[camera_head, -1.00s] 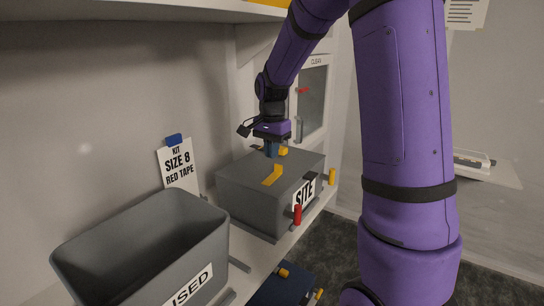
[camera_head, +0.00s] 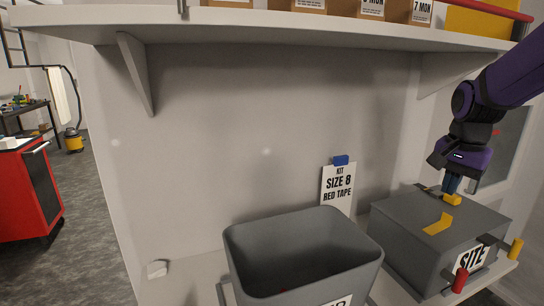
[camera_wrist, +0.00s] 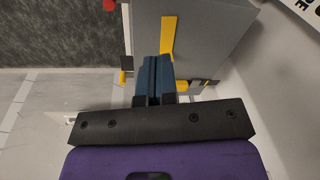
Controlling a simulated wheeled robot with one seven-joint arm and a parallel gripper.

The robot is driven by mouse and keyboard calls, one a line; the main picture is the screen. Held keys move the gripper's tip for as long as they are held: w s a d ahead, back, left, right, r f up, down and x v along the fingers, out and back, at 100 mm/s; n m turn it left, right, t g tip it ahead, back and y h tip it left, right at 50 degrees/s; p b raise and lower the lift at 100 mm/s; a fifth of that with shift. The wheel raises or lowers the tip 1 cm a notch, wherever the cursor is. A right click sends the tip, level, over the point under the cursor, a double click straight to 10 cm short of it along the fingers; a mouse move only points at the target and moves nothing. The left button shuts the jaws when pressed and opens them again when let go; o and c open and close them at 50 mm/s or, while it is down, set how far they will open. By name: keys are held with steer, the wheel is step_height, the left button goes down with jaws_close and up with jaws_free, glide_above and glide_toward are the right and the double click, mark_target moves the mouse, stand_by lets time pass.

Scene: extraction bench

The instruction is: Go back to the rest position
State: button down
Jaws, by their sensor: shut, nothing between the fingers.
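My gripper (camera_head: 451,184) is at the right of the head view, pointing down just above the lid of the grey SITE box (camera_head: 405,221). Its fingers are shut with nothing between them, and in the wrist view the blue fingertips (camera_wrist: 154,66) lie side by side. A yellow piece (camera_head: 452,199) is right by the fingertips in the head view; I cannot tell whether they touch it. The box lid is closed, with a yellow strip (camera_head: 438,224) on top. The wrist view shows the box (camera_wrist: 212,38) beyond the fingers.
An open grey bin (camera_head: 300,225) stands left of the box, below a card reading KIT SIZE 8 RED TAPE (camera_head: 337,186). A shelf (camera_head: 300,30) with cartons overhangs the bench. Red (camera_head: 460,281) and yellow (camera_head: 515,248) handles project at the box's front.

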steer(key=s+a+r+n+t, duration=0.2)
steer(key=s+a+n, duration=0.2)
steer(key=s, duration=0.6)
steer(key=s+a+r+n+t, duration=0.1)
steer(key=s+a+r+n, duration=0.2)
steer(key=s+n, duration=0.3)
steer(key=shift+s+a+r+t, duration=0.4)
steer(key=shift+s+a, duration=0.3)
steer(key=shift+s, duration=1.65)
